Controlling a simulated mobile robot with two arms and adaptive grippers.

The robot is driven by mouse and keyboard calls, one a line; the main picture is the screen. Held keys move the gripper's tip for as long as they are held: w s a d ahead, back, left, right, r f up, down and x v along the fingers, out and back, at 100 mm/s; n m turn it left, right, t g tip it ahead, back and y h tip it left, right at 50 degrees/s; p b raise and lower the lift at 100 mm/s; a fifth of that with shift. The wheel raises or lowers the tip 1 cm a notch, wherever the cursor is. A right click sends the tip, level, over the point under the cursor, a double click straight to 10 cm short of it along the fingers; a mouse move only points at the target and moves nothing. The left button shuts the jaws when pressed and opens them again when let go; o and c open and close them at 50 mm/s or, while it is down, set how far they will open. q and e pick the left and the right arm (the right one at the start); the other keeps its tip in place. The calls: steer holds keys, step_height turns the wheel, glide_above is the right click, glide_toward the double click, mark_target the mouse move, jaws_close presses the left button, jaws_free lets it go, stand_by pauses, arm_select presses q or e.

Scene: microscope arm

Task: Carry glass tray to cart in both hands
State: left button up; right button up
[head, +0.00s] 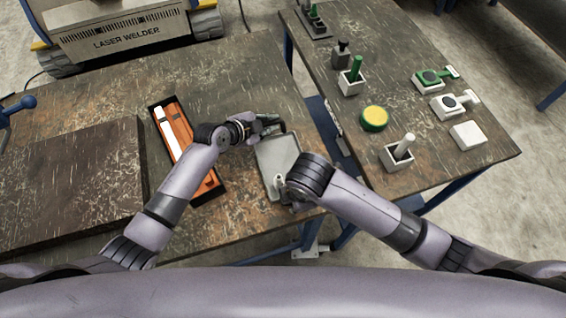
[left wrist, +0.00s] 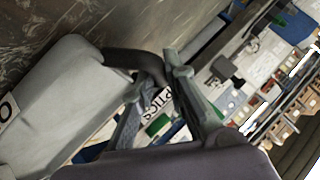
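The glass tray (head: 275,167), a shallow grey tray, lies flat on the brown worktable near its right edge. It has a dark arched handle at its far end. My left gripper (head: 262,126) is at that far end. In the left wrist view the tray (left wrist: 62,95) fills the left side, and its dark handle (left wrist: 130,58) reaches to between my left fingers (left wrist: 160,78); whether they are closed on it is unclear. My right wrist is over the tray's near right corner, with the right gripper (head: 283,188) mostly hidden behind it.
An orange case (head: 178,140) with a white strip lies left of the tray. A second table, perhaps the cart, stands to the right across a gap, holding a yellow-topped round item (head: 374,118) and several small blocks (head: 468,135). Its near left part is fairly clear.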

arm_select(q)
jaws_close()
arm_select(e)
jaws_close()
arm_select(q)
steer(key=shift+r, duration=0.2)
arm_select(e)
steer(key=shift+r, duration=0.2)
